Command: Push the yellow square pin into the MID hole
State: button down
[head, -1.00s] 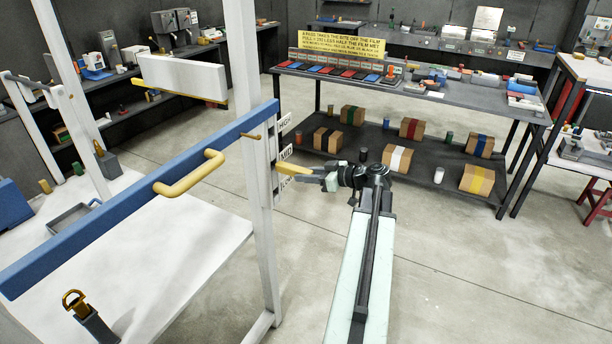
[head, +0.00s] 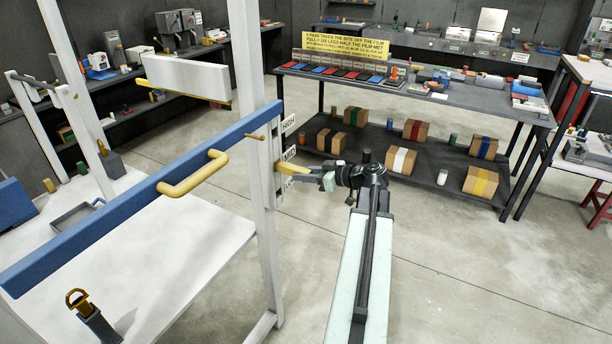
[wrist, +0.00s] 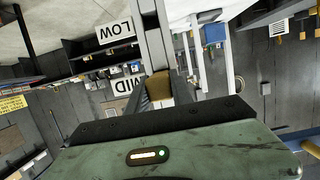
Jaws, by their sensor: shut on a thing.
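The yellow square pin (head: 294,169) is held level between the jaws of my gripper (head: 316,175). Its far end meets the white post (head: 263,215) beside the MID label (head: 289,153). I cannot tell how deep it sits, because the hole is hidden behind it. In the wrist view the jaws (wrist: 161,98) are shut on the pin (wrist: 159,86). The post (wrist: 152,45) runs straight behind the pin there, with the MID label (wrist: 122,85) beside it and the LOW label (wrist: 114,30) above in the picture.
The HIGH label (head: 289,124) is higher on the post. A blue bar (head: 130,207) with a yellow handle (head: 193,174) crosses the post at left. A dark bench (head: 440,100) with boxes on its lower shelf stands behind. Open floor lies at the right.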

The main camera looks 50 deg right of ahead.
aim_at(293, 170)
jog(key=shift+w+a, duration=0.25)
jog(key=shift+w, duration=0.8)
jog(key=shift+w+a, duration=0.25)
jog(key=shift+w, duration=0.8)
jog(key=c, duration=1.1)
grip_release()
jog(key=shift+o, duration=0.2)
jog(key=shift+s, duration=0.15)
jog(key=p+v, duration=0.2)
jog(key=v, duration=0.5)
jog(key=shift+r, duration=0.15)
jog(key=shift+s+d, duration=0.1)
jog(key=shift+s, duration=0.2)
